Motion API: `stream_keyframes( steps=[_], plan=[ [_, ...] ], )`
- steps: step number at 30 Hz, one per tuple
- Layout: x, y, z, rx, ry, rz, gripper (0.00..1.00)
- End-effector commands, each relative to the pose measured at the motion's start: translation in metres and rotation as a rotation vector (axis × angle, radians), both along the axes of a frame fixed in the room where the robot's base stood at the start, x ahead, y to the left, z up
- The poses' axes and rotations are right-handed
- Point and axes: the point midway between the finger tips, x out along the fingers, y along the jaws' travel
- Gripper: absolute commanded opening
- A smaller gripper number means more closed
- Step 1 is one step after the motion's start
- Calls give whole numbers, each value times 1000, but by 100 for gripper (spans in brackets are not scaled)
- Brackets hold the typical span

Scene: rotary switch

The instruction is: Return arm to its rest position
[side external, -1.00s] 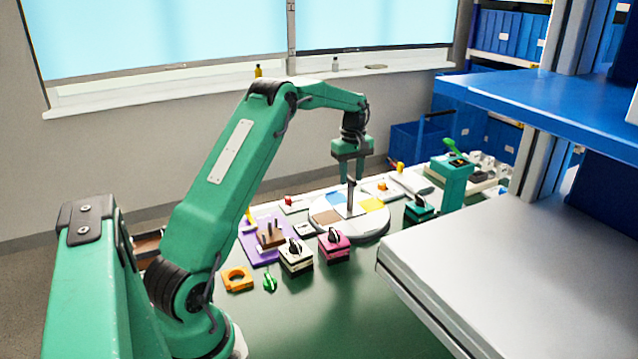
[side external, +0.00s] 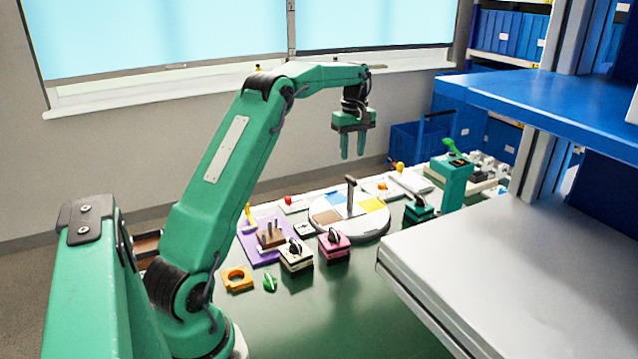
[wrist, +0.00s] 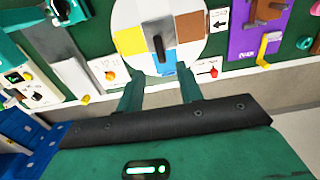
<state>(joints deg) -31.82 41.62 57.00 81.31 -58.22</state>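My gripper (side external: 353,146) is raised above the round rotary switch in the side view, fingers pointing down. In the wrist view its two green fingers (wrist: 160,88) stand apart with nothing between them. The rotary switch is a white disc (side external: 318,219) with blue, yellow, brown and grey patches and an upright dark lever (side external: 350,193) at its middle. The lever also shows in the wrist view (wrist: 159,46), clear of the fingers. My arm is bent, reaching out over the table.
A black knob on a white box (side external: 296,256) and a magenta box (side external: 335,245) stand in front of the disc. A purple plate (side external: 250,250) lies left. A teal post (side external: 455,185) and a white shelf (side external: 500,250) are at right. The green table front (side external: 350,310) is clear.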

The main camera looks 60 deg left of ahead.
Motion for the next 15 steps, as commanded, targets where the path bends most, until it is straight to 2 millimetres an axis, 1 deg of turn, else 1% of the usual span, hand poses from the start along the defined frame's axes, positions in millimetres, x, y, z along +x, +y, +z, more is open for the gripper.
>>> stream_keyframes(
  steps=[10, 15],
  plan=[
    [0, -2, 2, 2, -3, -8, 36],
    [-2, -15, 14, 11, -17, -56, 36]
  ],
)
